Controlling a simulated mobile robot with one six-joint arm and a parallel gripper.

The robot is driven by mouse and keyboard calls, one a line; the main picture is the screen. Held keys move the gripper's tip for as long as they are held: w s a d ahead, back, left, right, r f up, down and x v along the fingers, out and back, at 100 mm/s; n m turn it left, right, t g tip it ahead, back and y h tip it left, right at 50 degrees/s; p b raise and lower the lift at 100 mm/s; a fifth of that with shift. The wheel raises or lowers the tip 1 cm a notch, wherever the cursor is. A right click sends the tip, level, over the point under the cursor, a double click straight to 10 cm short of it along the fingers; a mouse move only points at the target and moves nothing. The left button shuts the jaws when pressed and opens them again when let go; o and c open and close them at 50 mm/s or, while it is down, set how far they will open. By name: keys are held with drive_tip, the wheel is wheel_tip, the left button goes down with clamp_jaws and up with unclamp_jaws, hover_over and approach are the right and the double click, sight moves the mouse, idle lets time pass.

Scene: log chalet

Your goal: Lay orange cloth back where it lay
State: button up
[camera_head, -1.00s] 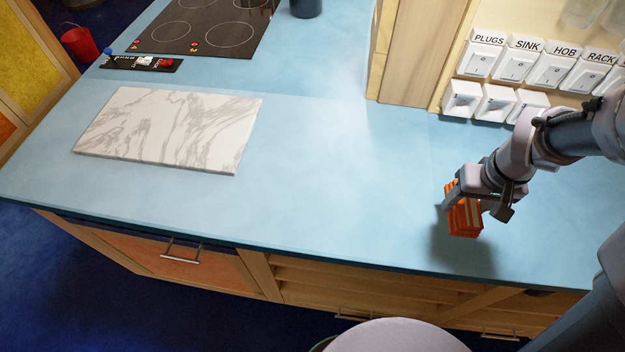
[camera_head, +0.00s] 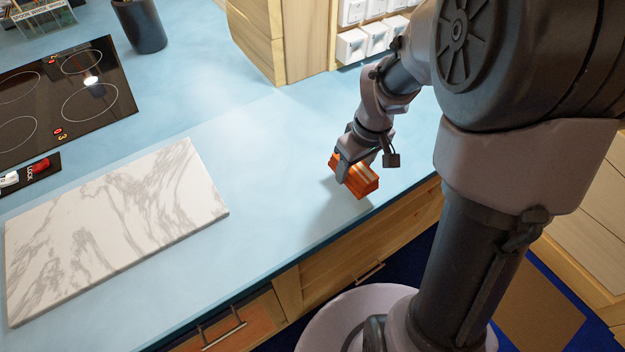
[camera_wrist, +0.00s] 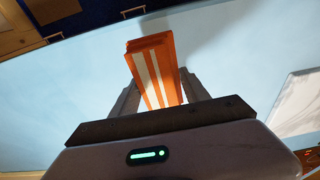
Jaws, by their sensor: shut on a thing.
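The orange cloth (camera_head: 358,182) is a folded, block-like bundle with pale stripes. My gripper (camera_head: 352,165) is shut on it near the front edge of the blue counter (camera_head: 265,165). In the wrist view the cloth (camera_wrist: 152,62) stands out between the two fingers (camera_wrist: 158,92), its striped face toward the camera. A shadow lies on the counter beside the cloth; it seems to be held above the surface, but the gap is hard to judge.
A white marble board (camera_head: 120,225) lies on the counter at the left. A black hob (camera_head: 65,95) and a dark pot (camera_head: 140,25) are behind it. White switches (camera_head: 365,38) line the back by a wooden panel (camera_head: 262,40). The counter between board and cloth is clear.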

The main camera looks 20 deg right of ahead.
drive_tip(key=b, duration=0.2)
hover_over(316, 181)
drive_tip(key=shift+s+d+f, duration=0.15)
drive_tip(key=shift+s+f, duration=0.05)
drive_tip(key=shift+f, duration=0.35)
wheel_tip(316, 181, down, 4)
drive_tip(key=shift+r+b, duration=0.25)
drive_tip(key=shift+b, duration=0.6)
drive_tip(key=shift+r, duration=0.2)
drive_tip(key=shift+f, duration=0.15)
drive_tip(key=o, duration=1.3)
